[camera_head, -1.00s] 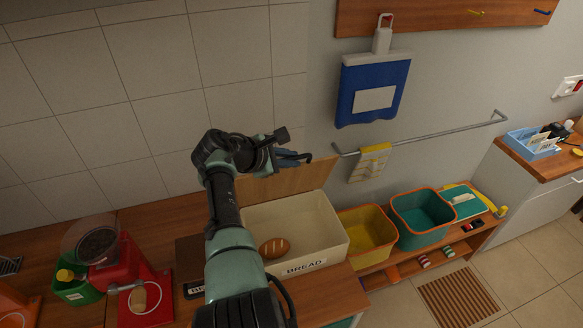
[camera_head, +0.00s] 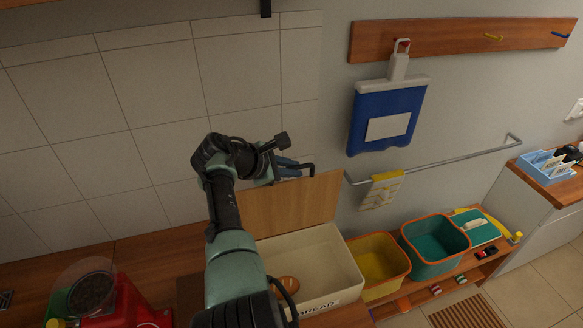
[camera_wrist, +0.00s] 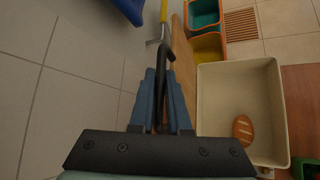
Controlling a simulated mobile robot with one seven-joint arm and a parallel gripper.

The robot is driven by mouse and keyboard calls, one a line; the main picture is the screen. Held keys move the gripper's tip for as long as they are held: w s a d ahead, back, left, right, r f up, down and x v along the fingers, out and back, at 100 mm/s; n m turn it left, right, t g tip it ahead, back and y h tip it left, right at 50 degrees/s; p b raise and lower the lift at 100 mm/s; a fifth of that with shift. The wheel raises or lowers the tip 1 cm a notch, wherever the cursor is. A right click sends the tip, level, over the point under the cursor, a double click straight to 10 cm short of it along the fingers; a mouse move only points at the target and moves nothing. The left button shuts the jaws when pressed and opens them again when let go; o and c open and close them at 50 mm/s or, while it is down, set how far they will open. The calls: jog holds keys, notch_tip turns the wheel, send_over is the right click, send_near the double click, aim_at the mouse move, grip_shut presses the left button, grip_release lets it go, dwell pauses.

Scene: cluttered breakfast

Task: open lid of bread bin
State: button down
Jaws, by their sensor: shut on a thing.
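The bread bin (camera_head: 349,272) is a cream box labelled BREAD, and it also shows in the wrist view (camera_wrist: 279,95). Its wooden lid (camera_head: 290,205) stands raised, about upright, at the back of the bin near the wall. The lid shows edge-on in the wrist view (camera_wrist: 183,62). My gripper (camera_head: 290,168) is at the lid's top edge. In the wrist view my gripper (camera_wrist: 161,100) is shut on the dark curved handle (camera_wrist: 170,60) of the lid. A bread loaf (camera_wrist: 243,130) lies inside the bin.
A yellow bin (camera_head: 381,262) and a teal bin (camera_head: 437,243) stand to the right of the bread bin. A metal rail (camera_head: 440,161) with a yellow-white cloth (camera_head: 381,190) is on the wall close by. A red machine (camera_head: 122,305) stands at the left.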

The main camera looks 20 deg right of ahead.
jog(key=c, duration=0.9)
grip_release()
jog(key=shift+s+a+r, duration=0.2)
jog(key=shift+a+r, duration=0.2)
jog(key=b+v, duration=0.1)
jog(key=v, duration=1)
jog(key=shift+s+a+r+b, duration=0.15)
jog(key=shift+a+r+b, duration=0.15)
jog(key=shift+b, duration=0.1)
